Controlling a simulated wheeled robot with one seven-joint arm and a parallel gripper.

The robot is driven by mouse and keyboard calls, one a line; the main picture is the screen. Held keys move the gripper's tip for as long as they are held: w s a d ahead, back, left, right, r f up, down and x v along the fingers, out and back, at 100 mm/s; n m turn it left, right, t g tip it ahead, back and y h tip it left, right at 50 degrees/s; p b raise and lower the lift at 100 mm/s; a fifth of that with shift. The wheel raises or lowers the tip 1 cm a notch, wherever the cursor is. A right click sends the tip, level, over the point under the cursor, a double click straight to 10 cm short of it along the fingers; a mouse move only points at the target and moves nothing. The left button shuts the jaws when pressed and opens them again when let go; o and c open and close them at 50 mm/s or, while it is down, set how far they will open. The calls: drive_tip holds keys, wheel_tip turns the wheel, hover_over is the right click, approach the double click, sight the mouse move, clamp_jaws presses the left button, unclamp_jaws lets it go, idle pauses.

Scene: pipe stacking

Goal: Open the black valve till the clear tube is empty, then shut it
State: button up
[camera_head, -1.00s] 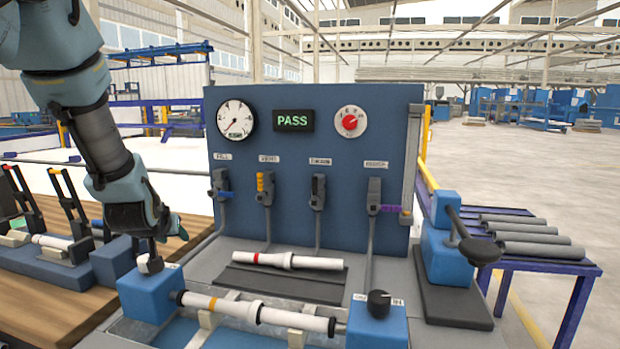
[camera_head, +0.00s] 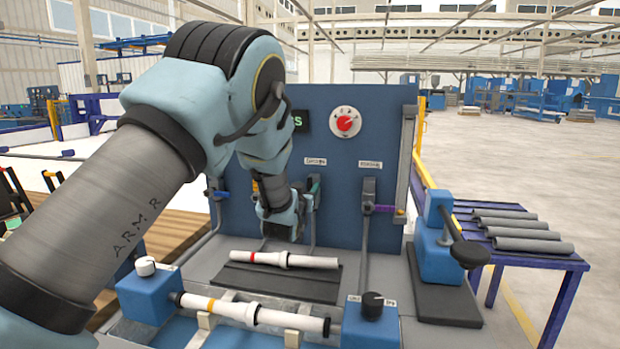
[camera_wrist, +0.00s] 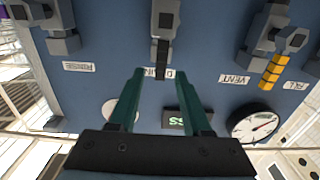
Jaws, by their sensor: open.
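The black valve (camera_wrist: 160,48) is on the blue panel at the drain label, upper middle of the inverted wrist view, its black handle pointing towards the label. My gripper (camera_wrist: 164,73) is open, its two green fingers spread to either side of the handle's end; I cannot tell whether they touch it. In the head view my gripper and wrist hide most of this valve. A pale upright tube (camera_head: 407,155), seemingly the clear tube, runs along the panel's right edge; its liquid level is too small to tell.
The rinse valve with a purple handle (camera_head: 383,208) is right of my gripper in the head view; the vent valve with a yellow handle (camera_wrist: 274,72) is on the other side. White pipes (camera_head: 285,260) lie below. A blue press (camera_head: 438,245) stands at the right.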

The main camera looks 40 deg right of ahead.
sight(309, 183)
drive_tip(key=shift+p+x, duration=0.6)
drive_tip(key=shift+x, duration=1.65)
clamp_jaws()
